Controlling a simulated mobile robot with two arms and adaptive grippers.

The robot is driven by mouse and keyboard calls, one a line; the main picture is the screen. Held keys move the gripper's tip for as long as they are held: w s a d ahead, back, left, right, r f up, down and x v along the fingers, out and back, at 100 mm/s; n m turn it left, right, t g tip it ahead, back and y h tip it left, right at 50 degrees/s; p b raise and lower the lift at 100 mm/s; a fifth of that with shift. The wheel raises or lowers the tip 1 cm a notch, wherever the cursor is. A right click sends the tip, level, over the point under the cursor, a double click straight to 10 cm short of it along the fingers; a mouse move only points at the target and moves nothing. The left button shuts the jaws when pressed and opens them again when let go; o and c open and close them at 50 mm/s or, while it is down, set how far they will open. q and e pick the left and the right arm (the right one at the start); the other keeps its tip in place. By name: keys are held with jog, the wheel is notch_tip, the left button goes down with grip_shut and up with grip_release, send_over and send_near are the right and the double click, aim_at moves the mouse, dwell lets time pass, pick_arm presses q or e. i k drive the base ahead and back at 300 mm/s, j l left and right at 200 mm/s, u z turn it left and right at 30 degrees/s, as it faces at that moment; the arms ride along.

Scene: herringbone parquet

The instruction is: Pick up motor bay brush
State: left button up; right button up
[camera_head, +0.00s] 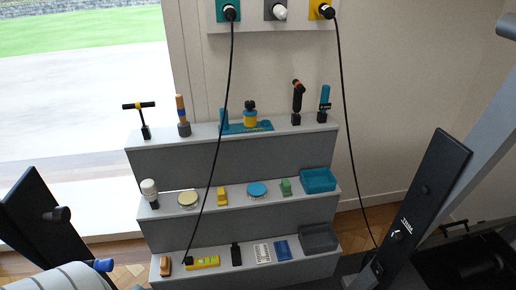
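No object can be surely told as the motor bay brush at this size. Brush-like candidates are a wooden-handled tool with a blue band (181,108) on the top step, upright in a dark holder, a blue-handled tool (324,98) upright at the top step's right end, and a small brown block-shaped item (165,264) at the left of the bottom step. All stand on a grey three-step shelf (230,158). My arm links show at the left and right edges, apart from the shelf. Neither gripper's fingers can be made out.
A black T-handled tool (141,117), a teal stand (247,126) and a black-orange tool (297,102) share the top step. Small items and a teal bin (318,181) fill the middle; a grey bin (319,239) is below.

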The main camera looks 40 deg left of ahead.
aim_at(166, 264)
jog(key=u, duration=3.1)
